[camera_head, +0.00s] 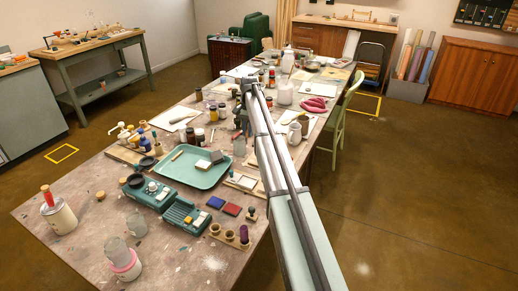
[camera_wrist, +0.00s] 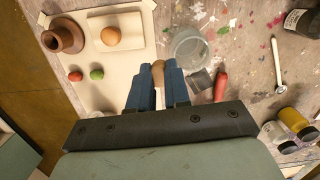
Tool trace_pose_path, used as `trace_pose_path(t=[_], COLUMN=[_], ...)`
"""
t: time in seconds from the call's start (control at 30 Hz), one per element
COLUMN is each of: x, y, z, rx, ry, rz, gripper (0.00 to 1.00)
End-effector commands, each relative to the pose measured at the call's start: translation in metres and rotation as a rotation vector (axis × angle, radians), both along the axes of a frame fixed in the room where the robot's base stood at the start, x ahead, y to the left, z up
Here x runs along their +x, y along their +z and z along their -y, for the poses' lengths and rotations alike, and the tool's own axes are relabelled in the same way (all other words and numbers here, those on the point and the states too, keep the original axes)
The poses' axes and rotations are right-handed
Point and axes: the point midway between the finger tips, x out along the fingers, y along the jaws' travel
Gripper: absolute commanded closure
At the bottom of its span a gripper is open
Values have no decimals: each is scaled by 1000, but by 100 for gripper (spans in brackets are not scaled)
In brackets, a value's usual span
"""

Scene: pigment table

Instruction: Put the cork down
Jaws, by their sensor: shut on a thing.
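My gripper (camera_wrist: 158,68) is shut on a small tan-brown piece, seemingly the cork (camera_wrist: 158,70), between its blue fingers. Only the rounded end of the cork shows; the fingers hide the rest. In the wrist view the fingertips lie beside the right edge of a pale board and just left of a clear glass jar (camera_wrist: 194,46). I cannot tell the cork's height above the table. In the head view my gripper (camera_head: 240,118) is small and dark at the far end of my arm, over the paint-stained table (camera_head: 150,262), and the cork cannot be made out.
A red-handled tool (camera_wrist: 221,85) lies right of my fingers. A green tray (camera_head: 205,176) sits mid-table.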

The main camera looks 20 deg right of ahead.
Motion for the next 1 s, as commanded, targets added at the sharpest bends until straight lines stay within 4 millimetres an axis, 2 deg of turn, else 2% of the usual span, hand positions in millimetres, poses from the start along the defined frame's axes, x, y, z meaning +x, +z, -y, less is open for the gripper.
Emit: trace_pose_path(t=[0.03,0.23,0.37,0.7,1.0], x=[16,38,41,40,40], y=[1,0,-5,-55,-80], z=[7,21,24,23,23], rx=[1,3,3,2,2], ry=[-27,-94,-107,-107,-106], rz=[-1,-2,-3,-4,-4], gripper=[100,100,100,100,100])
